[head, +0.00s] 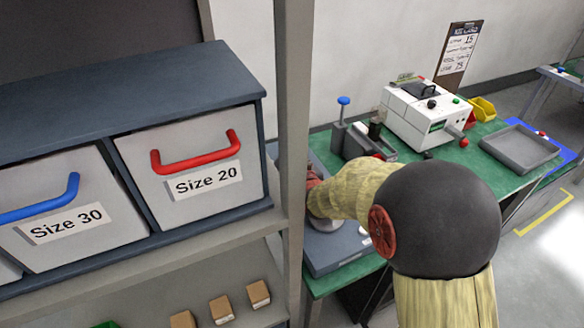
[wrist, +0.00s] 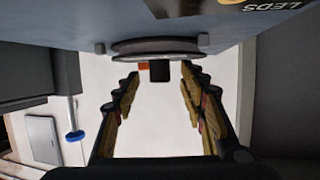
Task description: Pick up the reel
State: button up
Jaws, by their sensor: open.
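What appears to be the reel (wrist: 155,45) shows edge-on at the upper middle of the wrist view, as a thin dark disc with a paler rim between two small grey pegs. A small black block and an orange piece show at its lower edge. My gripper (wrist: 160,78) is open and empty, its two fingers spread to the left and right just below the reel in the picture, apart from it. In the head view the reel cannot be made out, and my gripper is hidden behind my arm and the grey post.
A grey-blue surface with a "LEDS" label (wrist: 275,5) borders the reel. Grey post (head: 295,130) stands close to my arm. Bins "Size 20" (head: 250,150) and "Size 30" (head: 25,185) fill the left shelf. A green bench (head: 475,160) holds a white machine (head: 410,115) and grey tray (head: 520,145).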

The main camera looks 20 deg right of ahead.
jog(key=shift+c, duration=0.7)
grip_shut()
